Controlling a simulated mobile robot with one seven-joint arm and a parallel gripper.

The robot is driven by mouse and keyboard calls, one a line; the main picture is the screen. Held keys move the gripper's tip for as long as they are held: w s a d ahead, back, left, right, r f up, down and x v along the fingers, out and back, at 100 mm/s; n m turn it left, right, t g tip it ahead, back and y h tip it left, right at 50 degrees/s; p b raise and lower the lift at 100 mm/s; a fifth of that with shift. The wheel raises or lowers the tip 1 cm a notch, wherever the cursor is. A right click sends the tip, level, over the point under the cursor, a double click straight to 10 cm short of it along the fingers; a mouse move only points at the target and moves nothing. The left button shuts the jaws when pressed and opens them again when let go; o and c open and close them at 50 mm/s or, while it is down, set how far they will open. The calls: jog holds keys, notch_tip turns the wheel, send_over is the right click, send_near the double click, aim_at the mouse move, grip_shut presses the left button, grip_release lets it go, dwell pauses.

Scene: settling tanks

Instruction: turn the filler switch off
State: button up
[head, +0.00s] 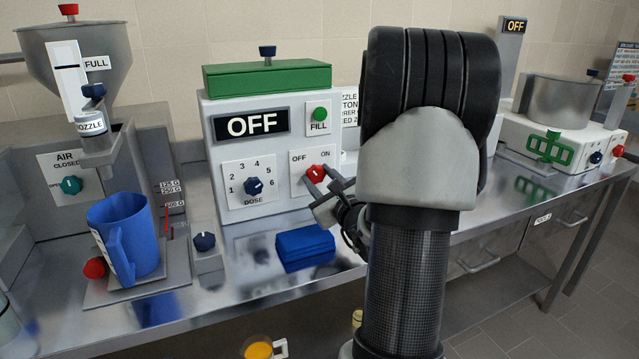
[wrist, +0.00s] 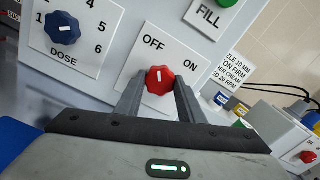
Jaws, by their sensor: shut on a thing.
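The filler (head: 260,156) is a white box with a green lid, and its black display (head: 251,124) reads OFF. Its switch, a round red knob (head: 316,173), sits below the OFF and ON labels. It also shows in the wrist view (wrist: 160,79), where its white mark points up toward the word OFF. My gripper (head: 322,185) is at the knob. In the wrist view the gripper (wrist: 159,93) is shut on the red knob, with one finger on each side. The arm hides part of the filler's right side in the head view.
A blue dose dial (head: 254,186) is left of the switch, and a green FILL button (head: 320,114) is above it. A blue block (head: 305,246) lies in front. A blue jug (head: 127,235) stands left under the hopper (head: 75,62).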

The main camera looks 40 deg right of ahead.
jog(key=shift+f, duration=0.1)
dwell(0.4)
jog(key=o, duration=1)
jog(key=shift+o, duration=0.2)
jog(key=shift+s, duration=0.1)
